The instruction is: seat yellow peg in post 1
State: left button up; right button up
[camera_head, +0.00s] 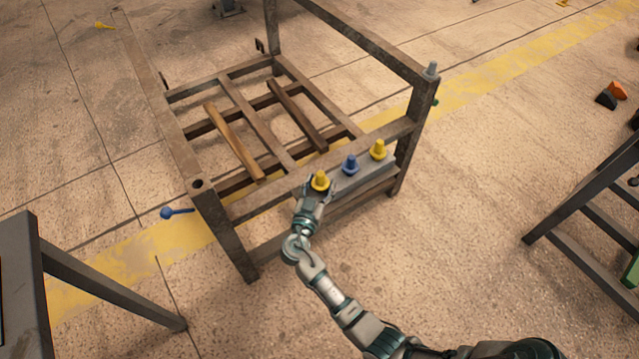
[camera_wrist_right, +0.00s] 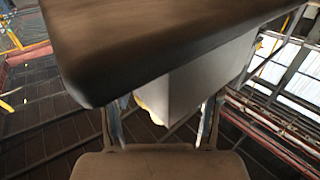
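A yellow peg (camera_head: 320,181) stands upright on the left end of a grey holder (camera_head: 365,182) along the rack's near side. A second yellow peg (camera_head: 378,150) stands at the holder's right end. My right gripper (camera_head: 317,194) is at the left yellow peg, its fingers apart on either side of the peg's lower part. In the wrist view the fingers (camera_wrist_right: 162,125) are spread, with a yellow patch partly hidden behind a pale block between them. Contact cannot be told. The near left rack post (camera_head: 198,184) has an empty hole on top. No post number is legible. My left gripper is not in view.
A blue peg (camera_head: 350,165) stands between the yellow ones. A grey peg (camera_head: 431,69) tops the right post. Wooden slats (camera_head: 233,142) lie across the rack. Dark stands are at lower left (camera_head: 110,290) and right (camera_head: 590,200). The floor in front is clear.

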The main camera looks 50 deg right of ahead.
jog(key=shift+a, duration=0.1)
jog(key=c, duration=0.8)
grip_shut()
